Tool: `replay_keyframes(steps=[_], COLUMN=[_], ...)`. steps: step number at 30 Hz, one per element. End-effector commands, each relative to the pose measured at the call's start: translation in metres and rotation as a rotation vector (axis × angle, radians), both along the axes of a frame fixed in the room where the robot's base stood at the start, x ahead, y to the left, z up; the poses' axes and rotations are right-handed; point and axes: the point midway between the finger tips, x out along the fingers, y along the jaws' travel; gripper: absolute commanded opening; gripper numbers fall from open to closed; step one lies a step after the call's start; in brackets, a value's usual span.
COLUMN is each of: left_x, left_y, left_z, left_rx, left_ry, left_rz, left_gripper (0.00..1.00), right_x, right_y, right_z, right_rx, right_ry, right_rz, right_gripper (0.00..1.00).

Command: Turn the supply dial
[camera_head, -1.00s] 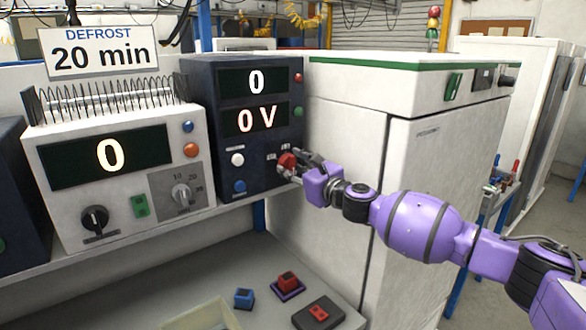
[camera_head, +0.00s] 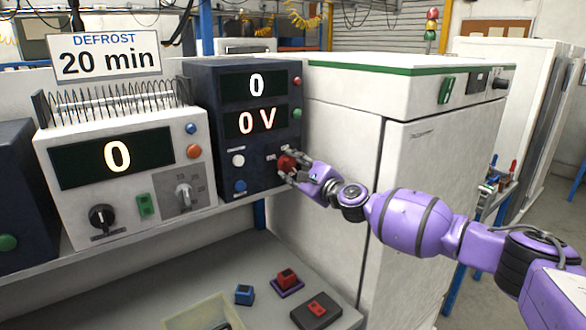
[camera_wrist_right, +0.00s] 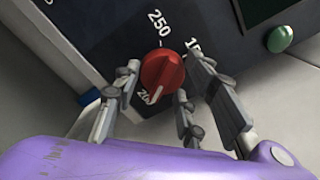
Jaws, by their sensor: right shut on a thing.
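The supply dial (camera_head: 287,162) is a red round knob at the lower right of the dark blue supply unit (camera_head: 206,88), whose displays read 0 and 0 V. In the right wrist view the red dial (camera_wrist_right: 163,72) has a white pointer line toward the lower left, and scale marks such as 250 show beside it. My right gripper (camera_head: 293,165) is at the dial, and its grey fingers (camera_wrist_right: 160,100) are around the knob, shut on it. Part of the scale is hidden by the fingers. My left gripper is not in view.
A white unit (camera_head: 120,170) with a black knob and a display reading 0 stands left of the supply. A white cabinet (camera_head: 340,200) stands close on the right. Below, red and blue blocks (camera_head: 244,294) and an open tray (camera_head: 195,318) lie on the lower surface.

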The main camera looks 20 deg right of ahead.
Motion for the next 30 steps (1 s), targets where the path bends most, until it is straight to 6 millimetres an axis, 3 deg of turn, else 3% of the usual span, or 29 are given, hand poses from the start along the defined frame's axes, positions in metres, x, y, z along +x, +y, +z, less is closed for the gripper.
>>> replay_keyframes(steps=[13, 30], left_x=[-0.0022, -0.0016], left_y=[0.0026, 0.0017], left_z=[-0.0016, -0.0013], left_rx=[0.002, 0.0], left_ry=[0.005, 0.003], left_rz=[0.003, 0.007], left_gripper=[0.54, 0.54], right_x=[-0.0008, -0.0009], right_y=[0.0011, 0.0007], right_z=[-0.0079, -0.0101], right_rx=[-0.284, -0.358], right_ry=[-0.092, -0.117], right_rz=[0.006, 0.007], right_gripper=[0.12, 0.12])
